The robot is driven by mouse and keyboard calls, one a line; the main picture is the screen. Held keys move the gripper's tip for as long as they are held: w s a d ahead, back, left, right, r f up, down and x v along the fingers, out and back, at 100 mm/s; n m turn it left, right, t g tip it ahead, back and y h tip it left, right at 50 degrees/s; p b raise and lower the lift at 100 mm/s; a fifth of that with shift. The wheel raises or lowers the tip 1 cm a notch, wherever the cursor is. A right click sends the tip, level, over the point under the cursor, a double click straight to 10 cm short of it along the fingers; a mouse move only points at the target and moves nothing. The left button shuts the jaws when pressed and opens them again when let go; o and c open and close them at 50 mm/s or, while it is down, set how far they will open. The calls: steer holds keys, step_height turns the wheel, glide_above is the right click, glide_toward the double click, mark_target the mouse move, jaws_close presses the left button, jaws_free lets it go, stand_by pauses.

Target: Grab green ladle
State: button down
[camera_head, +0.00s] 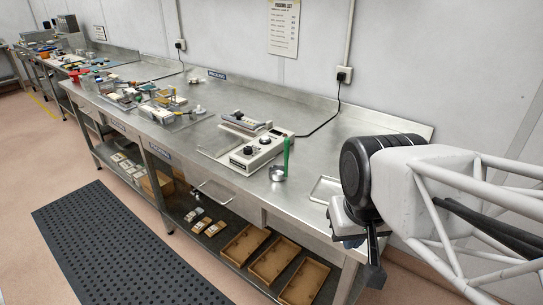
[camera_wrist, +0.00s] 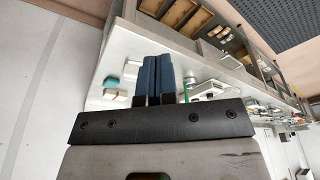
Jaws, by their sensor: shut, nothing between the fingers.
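The green ladle (camera_head: 286,157) stands with its green handle upright and its metal bowl on the steel bench, just right of a white device with dials. In the wrist view a thin green strip, likely its handle (camera_wrist: 186,94), shows just right of my fingers. My gripper (camera_head: 374,275) hangs at the front right of the bench in the head view, well apart from the ladle. In the wrist view my gripper (camera_wrist: 153,78) has its two blue fingers side by side, shut and empty.
The white device (camera_head: 258,150) sits left of the ladle, its cord running to a wall socket. A shallow metal tray (camera_head: 326,190) lies to the right, near my arm. Wooden trays (camera_head: 245,245) stand on the lower shelf. Many small items crowd the bench farther left.

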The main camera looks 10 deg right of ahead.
steer(key=c, duration=1.1)
jaws_free()
steer(key=shift+o, duration=0.2)
steer(key=w+d+f+n+g+h, duration=0.15)
steer(key=w+n+h, duration=0.25)
steer(key=w, duration=0.4)
steer(key=w+f+n+h, duration=0.3)
steer(key=w+n, duration=0.2)
steer(key=w, duration=0.3)
steer(key=w+d+f+n+h, duration=0.15)
steer(key=w+n+h, duration=0.25)
steer(key=w, duration=0.4)
steer(key=w+a+f+n+t+h, duration=0.1)
steer(key=w+a+f+n+t, duration=0.2)
steer(key=w, duration=0.3)
steer(key=w+a+f+n+t+h, duration=0.1)
steer(key=w+a+f+n+t, duration=0.2)
steer(key=w+a+n, duration=0.2)
steer(key=w+a+f+n+t+h, duration=0.1)
steer(key=w+a+f+n+t, duration=0.2)
steer(key=w, duration=0.4)
steer(key=shift+a+f+n+h, duration=0.25)
steer(key=shift+a+n+h, duration=0.2)
steer(key=shift+a, duration=0.55)
